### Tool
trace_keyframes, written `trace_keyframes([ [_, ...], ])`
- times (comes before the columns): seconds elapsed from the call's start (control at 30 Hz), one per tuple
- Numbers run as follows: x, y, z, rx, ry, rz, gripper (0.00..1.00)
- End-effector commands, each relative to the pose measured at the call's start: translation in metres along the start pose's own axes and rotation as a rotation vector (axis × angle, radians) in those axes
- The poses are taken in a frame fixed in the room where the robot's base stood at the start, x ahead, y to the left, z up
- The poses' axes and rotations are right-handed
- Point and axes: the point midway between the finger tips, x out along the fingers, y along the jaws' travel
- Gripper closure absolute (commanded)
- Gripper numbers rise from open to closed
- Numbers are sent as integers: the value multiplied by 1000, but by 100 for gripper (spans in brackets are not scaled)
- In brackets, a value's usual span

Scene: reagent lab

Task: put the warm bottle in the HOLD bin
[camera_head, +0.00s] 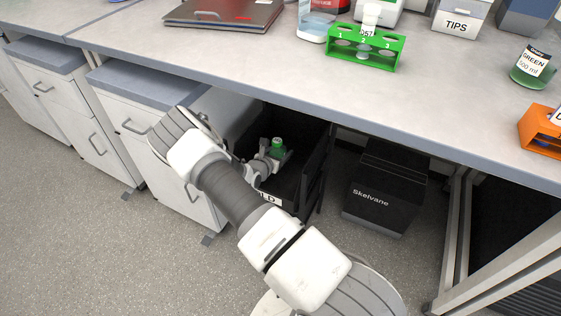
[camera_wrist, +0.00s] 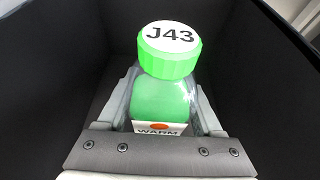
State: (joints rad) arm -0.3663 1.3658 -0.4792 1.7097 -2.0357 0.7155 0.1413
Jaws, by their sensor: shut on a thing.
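The warm bottle (camera_wrist: 168,92) has a bright green cap marked J43, green contents and a label reading WARM with an orange mark. My gripper (camera_wrist: 165,118) is shut on it, one finger at each side, and the bottle is upright. In the head view the bottle's green cap (camera_head: 277,145) shows at the end of my arm, with my gripper (camera_head: 270,160) around it. Both are inside the black HOLD bin (camera_head: 318,165) under the bench. Most of the bin's label is hidden by my arm. I cannot tell if the bottle touches the bin floor.
A black box marked Skelvane (camera_head: 385,195) stands right of the bin. White drawer cabinets (camera_head: 150,130) stand left. The bench top (camera_head: 440,95) overhangs the bin. It carries a green rack (camera_head: 365,52), a bottle labelled GREEN (camera_head: 532,68), an orange rack (camera_head: 543,130) and a laptop (camera_head: 225,12).

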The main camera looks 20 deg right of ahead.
Motion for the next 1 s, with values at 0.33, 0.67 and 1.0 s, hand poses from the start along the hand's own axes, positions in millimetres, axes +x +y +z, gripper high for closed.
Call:
trace_keyframes([
  [0.33,14,0,-35,0,-1,0,95],
  [0.67,16,0,-39,0,-1,0,95],
  [1.0,18,0,-45,0,-1,0,95],
])
